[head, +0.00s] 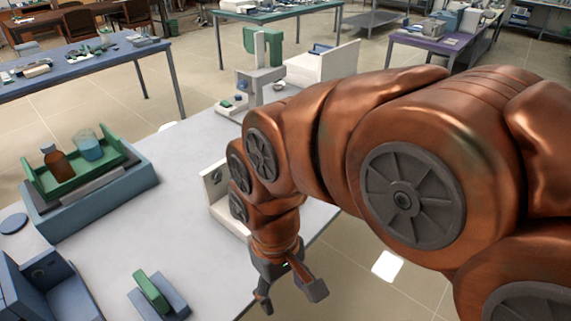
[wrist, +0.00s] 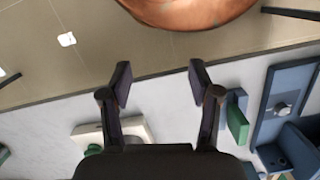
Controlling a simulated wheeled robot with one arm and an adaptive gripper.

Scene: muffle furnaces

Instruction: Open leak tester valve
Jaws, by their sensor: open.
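I cannot tell for certain which device is the leak tester. A blue device (head: 62,292) with a small round knob (head: 36,272) stands at the lower left of the head view. It shows at the right of the wrist view (wrist: 268,128) with a grey knob (wrist: 283,108). A whitish device (head: 214,182) with a small round fitting stands behind my arm, which partly hides it. My gripper (head: 290,296) hangs open and empty near the table's edge. In the wrist view its fingers (wrist: 161,84) are apart with nothing between them.
A green block on a blue base (head: 152,293) lies between the blue device and my gripper. A blue stand with a green tray (head: 40,187) holds a brown bottle (head: 57,163) and a beaker (head: 88,146). The white tabletop (head: 150,225) is clear in the middle.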

